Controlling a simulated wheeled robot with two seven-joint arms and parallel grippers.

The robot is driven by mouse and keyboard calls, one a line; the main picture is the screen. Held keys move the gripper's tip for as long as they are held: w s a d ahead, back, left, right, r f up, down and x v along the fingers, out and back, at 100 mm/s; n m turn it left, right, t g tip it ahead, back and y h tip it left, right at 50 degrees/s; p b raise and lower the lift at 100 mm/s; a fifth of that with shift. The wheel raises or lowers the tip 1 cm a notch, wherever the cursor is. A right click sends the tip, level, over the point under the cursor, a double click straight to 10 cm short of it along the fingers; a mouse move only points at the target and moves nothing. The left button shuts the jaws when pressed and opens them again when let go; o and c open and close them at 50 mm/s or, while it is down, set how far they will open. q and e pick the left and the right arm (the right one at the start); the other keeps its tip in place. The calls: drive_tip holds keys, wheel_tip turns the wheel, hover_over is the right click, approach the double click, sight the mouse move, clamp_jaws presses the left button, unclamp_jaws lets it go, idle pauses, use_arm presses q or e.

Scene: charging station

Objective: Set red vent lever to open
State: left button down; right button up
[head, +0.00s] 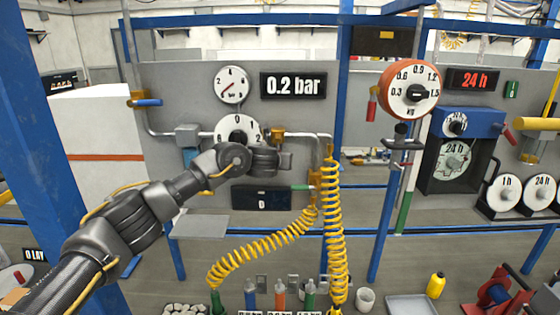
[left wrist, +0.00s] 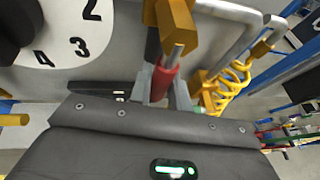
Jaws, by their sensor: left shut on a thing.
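The red vent lever (left wrist: 166,80) shows in the left wrist view as a red grip on a short metal stem, just below a brass valve body (left wrist: 176,30). My left gripper (left wrist: 163,92) is shut on the red grip, with one grey finger on each side. In the head view my left gripper (head: 268,161) is at the panel, just below the brass valve (head: 278,138) and right of the numbered dial. The lever itself is hidden there behind the gripper. My right gripper is not in view.
A numbered white dial (head: 228,127) is close beside my left wrist. Coiled yellow hoses (head: 334,215) hang just right of the gripper. A display (head: 293,85) reads 0.2 bar. A dark box (head: 262,198) sits below the gripper. Other red-handled valves (head: 372,106) are further right.

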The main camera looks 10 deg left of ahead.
use_arm(q)
drive_tip(key=shift+f, duration=0.15)
drive_tip(key=c, duration=1.3)
unclamp_jaws()
drive_tip(key=shift+a, duration=0.1)
drive_tip(key=b+v, duration=0.1)
drive_tip(key=v, duration=1)
